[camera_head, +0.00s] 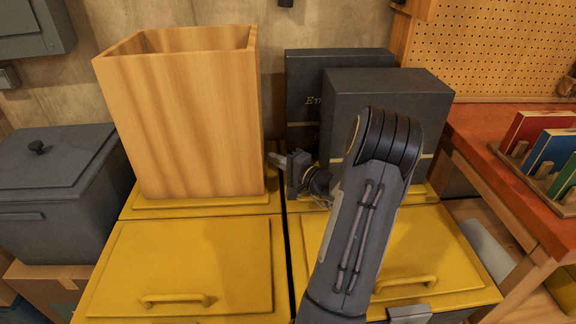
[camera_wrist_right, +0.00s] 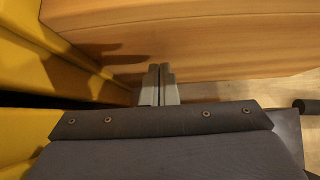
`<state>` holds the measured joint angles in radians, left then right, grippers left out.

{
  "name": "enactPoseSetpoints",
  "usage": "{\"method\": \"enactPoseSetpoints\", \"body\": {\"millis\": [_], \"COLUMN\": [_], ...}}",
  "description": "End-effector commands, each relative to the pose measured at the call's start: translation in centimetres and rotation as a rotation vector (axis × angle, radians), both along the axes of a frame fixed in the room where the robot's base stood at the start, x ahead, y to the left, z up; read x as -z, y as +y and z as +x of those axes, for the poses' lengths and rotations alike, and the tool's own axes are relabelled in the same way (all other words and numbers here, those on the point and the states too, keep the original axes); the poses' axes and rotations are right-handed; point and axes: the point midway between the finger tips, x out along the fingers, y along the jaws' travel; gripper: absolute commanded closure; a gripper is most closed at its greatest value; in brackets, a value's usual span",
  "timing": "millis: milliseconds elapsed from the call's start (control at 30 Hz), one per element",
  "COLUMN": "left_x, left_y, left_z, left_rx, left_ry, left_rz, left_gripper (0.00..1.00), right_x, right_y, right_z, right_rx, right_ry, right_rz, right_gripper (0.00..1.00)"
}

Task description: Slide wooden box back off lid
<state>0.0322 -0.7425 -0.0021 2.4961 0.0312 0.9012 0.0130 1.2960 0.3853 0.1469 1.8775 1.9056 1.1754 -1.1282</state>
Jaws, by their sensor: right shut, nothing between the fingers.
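The tall open wooden box (camera_head: 185,125) stands upright on the rear yellow top, behind the left yellow lid (camera_head: 190,255) with its front handle. The lid's visible surface is bare and it lies closed. My right gripper (camera_head: 277,159) is shut and empty, low at the box's right side, with its fingers pointing toward the box. In the right wrist view the shut fingers (camera_wrist_right: 160,75) are close to the box's wooden side (camera_wrist_right: 210,45); I cannot tell if they touch. My left gripper is not in view.
Two dark boxes (camera_head: 385,100) stand right of my gripper, behind the right yellow lid (camera_head: 420,245). A grey lidded bin (camera_head: 60,190) is at the left. A red-topped bench (camera_head: 480,135) with a book rack is at the right. A wall closes off the back.

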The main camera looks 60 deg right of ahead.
Motion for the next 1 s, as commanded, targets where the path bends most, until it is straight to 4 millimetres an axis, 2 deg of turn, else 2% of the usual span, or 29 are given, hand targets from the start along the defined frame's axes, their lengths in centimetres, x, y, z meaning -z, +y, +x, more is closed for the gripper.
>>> {"method": "enactPoseSetpoints", "body": {"millis": [133, 467, 733, 1000], "left_x": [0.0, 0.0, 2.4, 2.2], "left_y": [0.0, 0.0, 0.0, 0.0], "left_z": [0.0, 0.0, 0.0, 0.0], "left_rx": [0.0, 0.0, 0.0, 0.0], "left_ry": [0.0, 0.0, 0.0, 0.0], "left_rz": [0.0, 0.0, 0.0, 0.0], "left_gripper": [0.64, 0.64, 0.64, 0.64], "right_x": [0.0, 0.0, 0.4, 0.0], "right_y": [-0.1, -0.1, 1.0, 1.2], "right_z": [1.0, 1.1, 2.3, 2.5], "right_rx": [-0.001, -0.001, -0.006, -0.006], "right_ry": [0.0, 0.0, -0.002, -0.001], "right_rz": [-0.001, 0.0, -0.003, 0.001], "right_gripper": [1.0, 1.0, 1.0, 1.0]}}
